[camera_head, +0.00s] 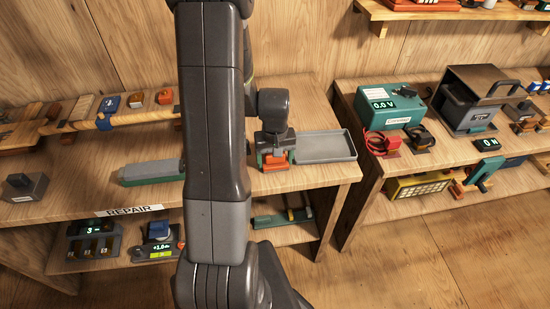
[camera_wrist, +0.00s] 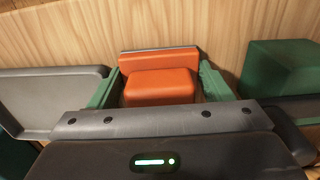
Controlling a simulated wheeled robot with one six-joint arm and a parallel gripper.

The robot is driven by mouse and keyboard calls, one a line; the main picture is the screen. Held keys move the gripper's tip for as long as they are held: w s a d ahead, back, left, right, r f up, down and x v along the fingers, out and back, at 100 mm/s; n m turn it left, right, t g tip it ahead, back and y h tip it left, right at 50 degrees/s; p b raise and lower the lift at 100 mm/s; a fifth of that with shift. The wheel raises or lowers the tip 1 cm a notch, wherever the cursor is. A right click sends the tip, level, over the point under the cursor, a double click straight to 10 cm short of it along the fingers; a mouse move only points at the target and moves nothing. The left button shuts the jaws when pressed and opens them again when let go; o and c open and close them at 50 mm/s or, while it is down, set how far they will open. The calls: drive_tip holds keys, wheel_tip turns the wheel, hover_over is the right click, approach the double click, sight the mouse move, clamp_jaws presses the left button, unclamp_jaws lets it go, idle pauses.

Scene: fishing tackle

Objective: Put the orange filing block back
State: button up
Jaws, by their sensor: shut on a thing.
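The orange filing block (camera_head: 275,157) is low over the bench top, beside the left end of the grey tray. My gripper (camera_head: 274,150) is shut on it from above. In the wrist view, the orange block (camera_wrist: 160,87) sits between my two green fingers, with a wider orange strip (camera_wrist: 158,62) along its far side. I cannot tell whether that strip is part of the block or a separate holder. The block's underside is hidden, so I cannot tell whether it touches the bench.
The grey tray (camera_head: 325,147) lies just right of my gripper. A green-and-grey block (camera_head: 150,172) lies to the left, partly behind my arm. A rail with small blocks (camera_head: 110,121) runs along the back. The bench front edge is close. Another bench with a teal meter (camera_head: 392,104) stands right.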

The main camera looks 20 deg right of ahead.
drive_tip(key=o, duration=0.8)
drive_tip(key=shift+f, duration=0.1)
drive_tip(key=shift+o, duration=0.2)
wheel_tip(320, 180, up, 12)
drive_tip(key=shift+r, duration=0.2)
drive_tip(key=shift+o, duration=0.4)
